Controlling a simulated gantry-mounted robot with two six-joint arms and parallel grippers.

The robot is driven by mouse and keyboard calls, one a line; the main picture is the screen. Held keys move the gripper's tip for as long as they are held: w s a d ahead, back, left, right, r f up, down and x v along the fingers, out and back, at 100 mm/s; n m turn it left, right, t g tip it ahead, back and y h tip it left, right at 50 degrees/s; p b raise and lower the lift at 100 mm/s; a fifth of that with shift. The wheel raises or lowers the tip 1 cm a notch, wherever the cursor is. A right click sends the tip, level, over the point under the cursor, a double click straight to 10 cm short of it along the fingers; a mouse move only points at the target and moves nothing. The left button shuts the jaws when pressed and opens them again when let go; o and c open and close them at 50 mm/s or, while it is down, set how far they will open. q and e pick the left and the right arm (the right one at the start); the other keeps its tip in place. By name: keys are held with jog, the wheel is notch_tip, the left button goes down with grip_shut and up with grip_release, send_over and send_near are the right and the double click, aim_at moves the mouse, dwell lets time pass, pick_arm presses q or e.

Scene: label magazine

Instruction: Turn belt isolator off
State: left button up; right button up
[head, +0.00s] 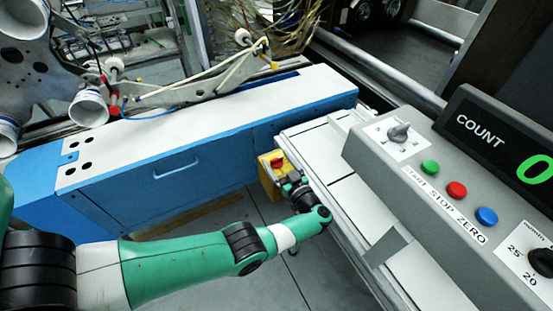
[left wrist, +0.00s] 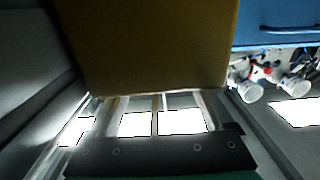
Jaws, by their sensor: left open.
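A yellow box with a red knob (head: 277,162), which looks like the belt isolator, is fixed at the near end of the belt frame, beside the blue cabinet. My left gripper (head: 287,177) is open, right in front of this box and close to its knob. The dark gripper partly covers the box, and I cannot tell whether it touches the knob. In the left wrist view the yellow box (left wrist: 150,45) fills the upper middle, in shadow, and its knob does not show. My right gripper is in neither view.
A grey control panel (head: 375,155) with a rotary switch (head: 399,132), green, red and blue buttons and a COUNT display (head: 490,140) stands at right. A pale belt frame (head: 330,160) runs beside it. A blue cabinet (head: 150,180) lies behind my left arm. Grey floor is open below.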

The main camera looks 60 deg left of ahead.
pick_arm(q)
jog(key=d, duration=1.1)
jog(key=shift+w+b, duration=0.35)
jog(key=shift+b, duration=0.05)
